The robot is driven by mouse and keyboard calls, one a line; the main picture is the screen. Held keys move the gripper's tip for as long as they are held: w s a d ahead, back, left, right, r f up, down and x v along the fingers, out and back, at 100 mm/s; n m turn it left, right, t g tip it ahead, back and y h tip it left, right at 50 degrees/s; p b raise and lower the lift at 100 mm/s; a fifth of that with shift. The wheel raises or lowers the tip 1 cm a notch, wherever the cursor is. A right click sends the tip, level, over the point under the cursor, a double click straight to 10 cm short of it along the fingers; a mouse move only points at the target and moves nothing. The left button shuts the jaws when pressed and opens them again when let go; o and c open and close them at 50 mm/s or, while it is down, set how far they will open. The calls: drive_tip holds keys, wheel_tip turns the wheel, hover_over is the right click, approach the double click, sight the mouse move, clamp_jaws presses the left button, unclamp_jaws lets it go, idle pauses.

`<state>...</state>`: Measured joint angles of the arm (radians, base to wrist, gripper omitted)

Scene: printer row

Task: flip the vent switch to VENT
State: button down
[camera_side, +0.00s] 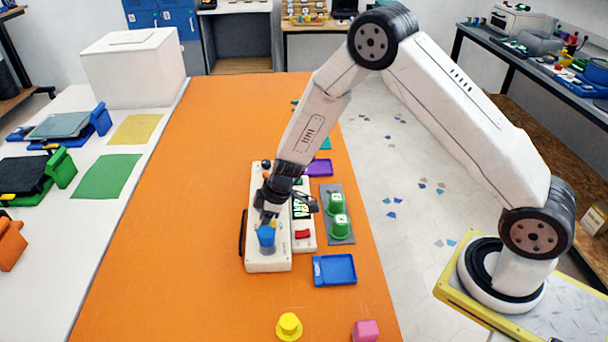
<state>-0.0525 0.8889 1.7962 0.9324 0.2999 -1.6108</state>
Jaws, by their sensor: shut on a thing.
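A white control box (267,264) stands on the orange table, with a second panel section (305,243) along its right side. My gripper (268,217) points down over the box's front half, with its dark fingers closed just behind a blue round piece (266,238) on the box's top. The small part between the fingers, which seems to be the vent switch, is hidden by them. Its position and any VENT lettering cannot be read. A red rocker-like part (302,234) shows on the right section, below a dark display (301,208) partly covered by my gripper.
A blue tray (334,270) lies close to the box's front right. A yellow piece (289,326) and pink cube (366,331) lie at the front. The table's left side is clear.

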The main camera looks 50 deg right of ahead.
sight(277, 227)
drive_tip(key=shift+a+r, duration=0.1)
drive_tip(key=shift+a, duration=0.1)
drive_tip(key=shift+c, duration=2)
unclamp_jaws()
drive_tip(key=shift+d, duration=0.1)
drive_tip(key=shift+d, duration=0.1)
drive_tip(key=shift+v, duration=3.55)
drive_tip(key=shift+s+r, duration=0.1)
drive_tip(key=shift+r, duration=0.2)
